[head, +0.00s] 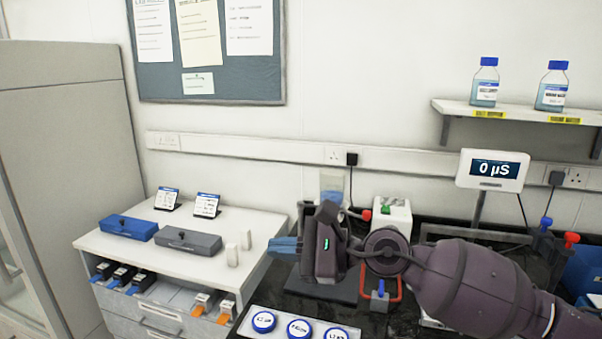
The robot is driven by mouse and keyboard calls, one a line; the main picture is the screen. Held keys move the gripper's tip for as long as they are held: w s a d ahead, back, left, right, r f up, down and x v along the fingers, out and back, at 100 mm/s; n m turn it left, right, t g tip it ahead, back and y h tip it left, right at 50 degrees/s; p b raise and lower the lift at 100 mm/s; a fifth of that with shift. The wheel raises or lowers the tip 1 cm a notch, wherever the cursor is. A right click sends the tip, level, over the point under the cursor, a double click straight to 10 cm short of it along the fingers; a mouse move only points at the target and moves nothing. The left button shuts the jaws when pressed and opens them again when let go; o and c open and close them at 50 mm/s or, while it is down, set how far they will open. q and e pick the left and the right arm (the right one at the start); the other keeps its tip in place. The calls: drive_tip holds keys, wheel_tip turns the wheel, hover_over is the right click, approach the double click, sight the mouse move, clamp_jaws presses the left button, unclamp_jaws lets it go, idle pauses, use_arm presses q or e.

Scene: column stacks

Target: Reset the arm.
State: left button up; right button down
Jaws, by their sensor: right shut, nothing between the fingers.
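My right arm comes in from the right, over the dark bench. Its right gripper (272,245) points left, with blue fingertips close to the right edge of the white cabinet top. The fingers are shut and hold nothing. The dark gripper body and wrist hide part of the bench and the equipment behind them. My left arm and gripper are not in view.
A white cabinet (150,247) carries a blue box (128,227), a grey box (188,241) and two small white blocks. Blue-capped jars (299,328) stand at the front. A display (492,170) reads 0 µS. Bottles (485,83) stand on a shelf (520,114).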

drive_tip(key=s+d+f+n+t+h, duration=0.1)
drive_tip(key=d+f+n+t+h, duration=0.4)
drive_tip(key=d+n+t+h, duration=0.65)
drive_tip(key=s+d+f+n+t+h, duration=0.2)
drive_tip(key=d+f+n+t+h, duration=0.5)
drive_tip(key=n, duration=1)
drive_tip(key=s+d+f+m+g, duration=0.9)
drive_tip(key=s+d+f+g, duration=0.1)
drive_tip(key=s+f+g, duration=0.1)
drive_tip(key=s+d+f+m+g, duration=0.1)
drive_tip(key=s+f+m+g, duration=0.2)
drive_tip(key=s, duration=0.5)
drive_tip(key=s+d+f+m+g, duration=0.1)
drive_tip(key=s+f+m+g, duration=0.25)
drive_tip(key=s, duration=0.35)
use_arm(q)
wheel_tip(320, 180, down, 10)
drive_tip(key=b, duration=0.9)
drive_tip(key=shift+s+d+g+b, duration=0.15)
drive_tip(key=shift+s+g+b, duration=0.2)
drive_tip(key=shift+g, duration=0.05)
use_arm(e)
drive_tip(key=w+f+t+y, duration=0.1)
drive_tip(key=w+f+t, duration=0.2)
drive_tip(key=f, duration=0.7)
drive_tip(key=w+f+n+t, duration=0.1)
drive_tip(key=w+f+t, duration=0.3)
drive_tip(key=f, duration=0.5)
drive_tip(key=shift+w+f+y, duration=0.15)
drive_tip(key=shift+f+y, duration=0.2)
